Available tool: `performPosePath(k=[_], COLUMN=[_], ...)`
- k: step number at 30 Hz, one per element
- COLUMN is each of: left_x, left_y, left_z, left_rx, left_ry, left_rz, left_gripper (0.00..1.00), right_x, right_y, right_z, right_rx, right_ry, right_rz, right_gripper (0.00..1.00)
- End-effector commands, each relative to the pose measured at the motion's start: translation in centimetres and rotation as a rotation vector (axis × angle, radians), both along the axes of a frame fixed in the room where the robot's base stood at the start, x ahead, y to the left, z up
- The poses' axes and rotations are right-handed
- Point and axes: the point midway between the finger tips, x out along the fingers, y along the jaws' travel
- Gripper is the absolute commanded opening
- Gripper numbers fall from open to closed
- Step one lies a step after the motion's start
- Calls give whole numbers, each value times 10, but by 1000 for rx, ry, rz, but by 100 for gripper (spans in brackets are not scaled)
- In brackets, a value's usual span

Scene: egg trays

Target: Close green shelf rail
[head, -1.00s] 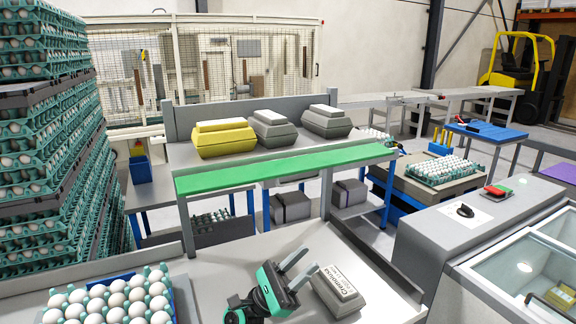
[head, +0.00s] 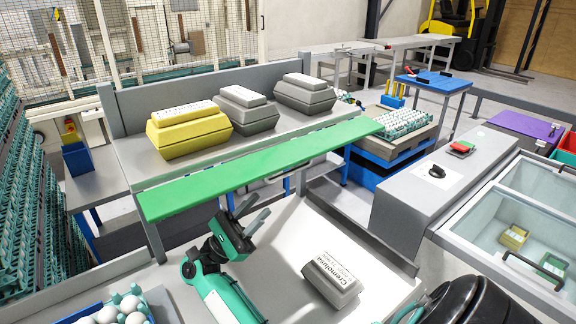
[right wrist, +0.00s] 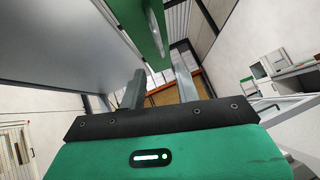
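The green shelf rail (head: 262,165) is a long flat green board along the front of the grey shelf (head: 150,160). It also shows from below in the right wrist view (right wrist: 142,18), at the top. A small grey handle-like part (head: 300,178) is under its front edge. My right gripper (head: 262,203) is open and empty, just below and in front of the rail, apart from it in the head view. In the right wrist view its two fingers (right wrist: 160,85) are spread, pointing up toward the rail. My left gripper is not in view.
A yellow egg carton (head: 188,132) and two grey ones stand on the shelf behind the rail. Another grey carton (head: 332,284) lies on the white table below. An egg tray (head: 150,310) is at the lower left. A grey machine housing (head: 400,205) stands to the right.

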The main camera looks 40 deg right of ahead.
Motion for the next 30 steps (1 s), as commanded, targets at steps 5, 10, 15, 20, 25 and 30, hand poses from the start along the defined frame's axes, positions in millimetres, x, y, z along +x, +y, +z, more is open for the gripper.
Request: performPosePath(k=[5, 10, 15, 20, 25, 30], left_x=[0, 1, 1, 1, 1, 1], left_y=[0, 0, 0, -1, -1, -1], left_z=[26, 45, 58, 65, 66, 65], left_rx=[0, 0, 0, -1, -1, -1], left_ry=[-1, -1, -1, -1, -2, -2], left_rz=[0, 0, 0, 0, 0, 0], left_gripper=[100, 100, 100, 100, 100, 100], right_x=[-10, -20, -27, -31, -32, -32], right_y=[-25, -49, -67, -77, -81, -81], right_z=[32, 55, 72, 80, 81, 81], right_rx=[-1, -1, -1, -1, -1, 0], right_ry=[0, 0, 0, 1, 1, 1], right_rz=[-2, -2, -2, -1, -1, -1], right_gripper=[32, 32, 32, 32, 32, 32])
